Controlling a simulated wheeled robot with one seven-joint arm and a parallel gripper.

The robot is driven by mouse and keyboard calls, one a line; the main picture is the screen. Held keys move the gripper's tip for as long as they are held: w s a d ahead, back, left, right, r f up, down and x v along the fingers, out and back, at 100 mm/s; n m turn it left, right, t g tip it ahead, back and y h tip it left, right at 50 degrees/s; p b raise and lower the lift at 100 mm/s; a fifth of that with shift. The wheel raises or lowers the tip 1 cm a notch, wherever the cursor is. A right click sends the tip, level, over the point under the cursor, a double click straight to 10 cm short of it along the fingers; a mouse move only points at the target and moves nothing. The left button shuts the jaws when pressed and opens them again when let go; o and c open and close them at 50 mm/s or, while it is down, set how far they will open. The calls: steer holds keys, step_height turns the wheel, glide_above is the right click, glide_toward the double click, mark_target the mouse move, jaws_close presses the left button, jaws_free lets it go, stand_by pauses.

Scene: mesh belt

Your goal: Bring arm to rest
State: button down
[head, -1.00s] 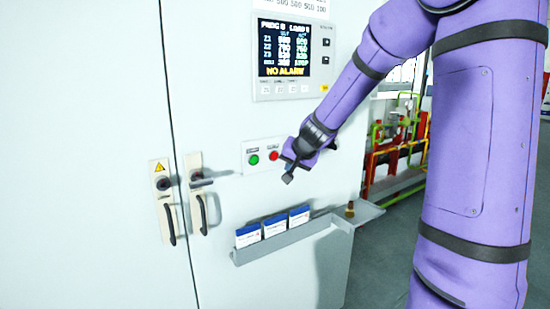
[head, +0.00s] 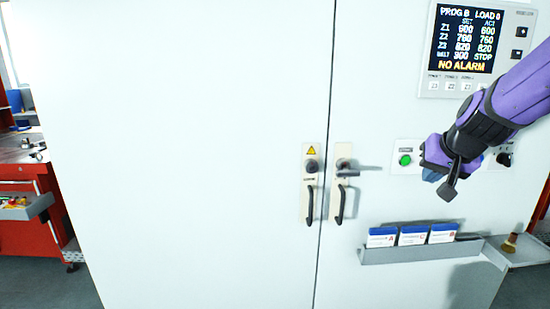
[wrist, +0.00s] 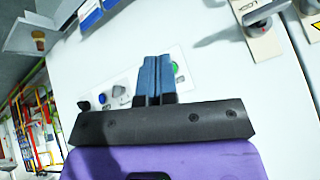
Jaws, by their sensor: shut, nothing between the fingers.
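My purple arm comes in from the right in the head view. My gripper (head: 432,174) is in front of the cabinet's button panel (head: 405,150), to the right of the green button. In the wrist view my gripper's blue fingers (wrist: 157,75) are together with nothing between them. They cover part of the button panel (wrist: 110,92) there, and I cannot tell how far they are from it. The red button is hidden in the head view.
The white cabinet (head: 200,150) has two door handles (head: 311,205). A rack (head: 420,252) with several blue-white cards and a brush (head: 509,243) are below my gripper. The display (head: 465,40) reads NO ALARM. A red tool cart (head: 25,220) stands at the far left.

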steer(key=s+a+r+n+g, duration=0.1)
steer(key=s+a+r+n, duration=0.1)
steer(key=s, duration=1)
steer(key=s+a+r+n+g, duration=0.1)
steer(key=s, duration=1)
steer(key=shift+s+a+r+n, duration=0.35)
steer(key=shift+s+r+n, duration=0.05)
